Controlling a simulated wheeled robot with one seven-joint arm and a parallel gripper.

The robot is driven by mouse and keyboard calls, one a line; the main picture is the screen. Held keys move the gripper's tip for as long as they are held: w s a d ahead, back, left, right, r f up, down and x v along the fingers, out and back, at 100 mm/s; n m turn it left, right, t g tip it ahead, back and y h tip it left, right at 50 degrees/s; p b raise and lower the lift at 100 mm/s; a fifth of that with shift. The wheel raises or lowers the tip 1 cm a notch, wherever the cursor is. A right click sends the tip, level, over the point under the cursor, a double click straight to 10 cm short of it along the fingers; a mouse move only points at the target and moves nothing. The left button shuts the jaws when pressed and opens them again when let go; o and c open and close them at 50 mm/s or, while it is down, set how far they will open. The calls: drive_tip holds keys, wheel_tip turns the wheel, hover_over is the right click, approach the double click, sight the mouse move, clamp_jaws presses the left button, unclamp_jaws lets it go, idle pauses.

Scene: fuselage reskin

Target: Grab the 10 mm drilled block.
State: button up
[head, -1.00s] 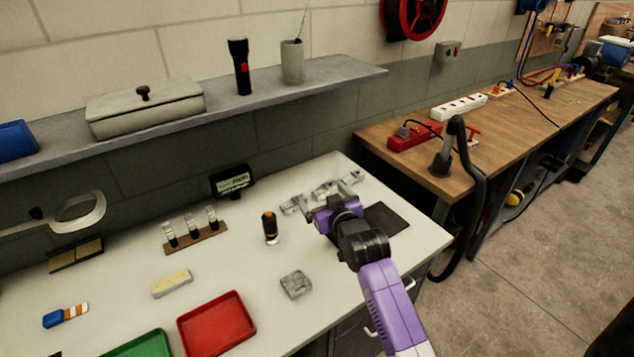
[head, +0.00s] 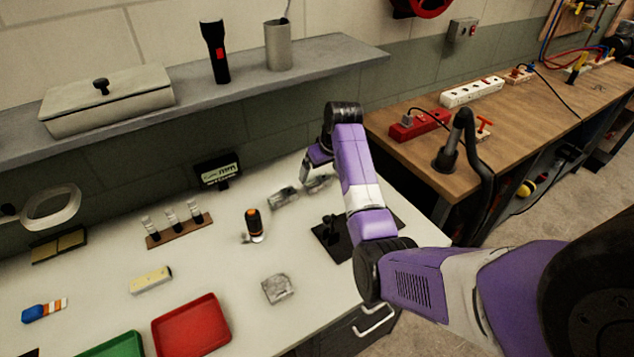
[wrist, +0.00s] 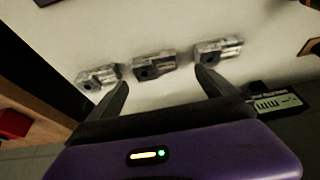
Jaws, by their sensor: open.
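Three grey metal blocks, each with a dark round hole, lie in a row in the wrist view: a left block (wrist: 98,76), a middle block (wrist: 154,66) and a right block (wrist: 217,50). I cannot tell which is the 10 mm one. In the head view two blocks (head: 284,197) (head: 318,182) show at the back of the white table; my arm seems to hide the other. My gripper (wrist: 162,75) is open and empty, its fingers spread around the middle block's place in the picture. It also shows in the head view (head: 316,160), above the blocks.
A small display (head: 217,172) stands at the table's back, left of the blocks. A dark mat (head: 330,243) with a black fixture lies in front of them. An orange-black tool (head: 254,224), a rough grey block (head: 278,289) and a red tray (head: 192,325) are farther left or nearer.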

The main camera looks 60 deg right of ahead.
sight(316, 182)
drive_tip(key=shift+p+x, duration=0.35)
drive_tip(key=shift+x, duration=3.2)
drive_tip(key=shift+s+d, duration=0.15)
drive_tip(key=shift+d, duration=0.05)
drive_tip(key=c, duration=1.9)
